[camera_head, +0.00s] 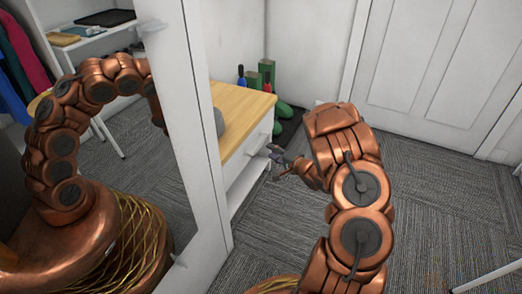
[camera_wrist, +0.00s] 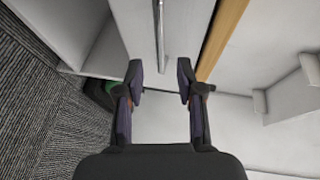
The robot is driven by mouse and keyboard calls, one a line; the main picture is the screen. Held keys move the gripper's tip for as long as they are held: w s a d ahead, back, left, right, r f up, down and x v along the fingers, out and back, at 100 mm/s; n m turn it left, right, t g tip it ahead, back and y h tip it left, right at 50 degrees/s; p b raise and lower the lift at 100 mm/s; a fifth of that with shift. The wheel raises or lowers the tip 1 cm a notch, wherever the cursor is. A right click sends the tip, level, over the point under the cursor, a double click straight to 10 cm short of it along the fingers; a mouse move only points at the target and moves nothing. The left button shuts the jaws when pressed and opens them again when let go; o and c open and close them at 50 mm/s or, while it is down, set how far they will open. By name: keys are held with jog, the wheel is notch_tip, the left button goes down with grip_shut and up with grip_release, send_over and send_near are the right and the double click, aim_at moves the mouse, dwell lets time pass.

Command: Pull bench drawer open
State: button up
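The bench (camera_head: 246,103) has a light wooden top and white sides, and stands left of my arm in the head view. Its white drawer front (camera_head: 257,143) faces my gripper, and below it is an open shelf space. In the wrist view the drawer front (camera_wrist: 137,25) runs beside the wooden edge, with a thin metal bar handle (camera_wrist: 161,38) on it. My gripper (camera_wrist: 160,80) is open, with its fingertips spread on either side of the handle's line. I cannot tell whether the handle's near end lies between them. In the head view my gripper (camera_head: 276,156) is close to the drawer front, partly hidden by my arm.
A tall white-framed mirror (camera_head: 186,130) stands left of the bench and reflects my arm. Green objects (camera_head: 267,72) and a dark mat (camera_head: 290,128) are behind the bench, by the wall. A white door (camera_head: 435,60) is at the back.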

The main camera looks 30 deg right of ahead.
aim_at(261, 144)
jog(key=b+x, duration=0.2)
jog(key=x, duration=0.5)
jog(key=shift+w, duration=0.2)
jog(key=shift+r, duration=0.1)
grip_shut()
dwell(0.4)
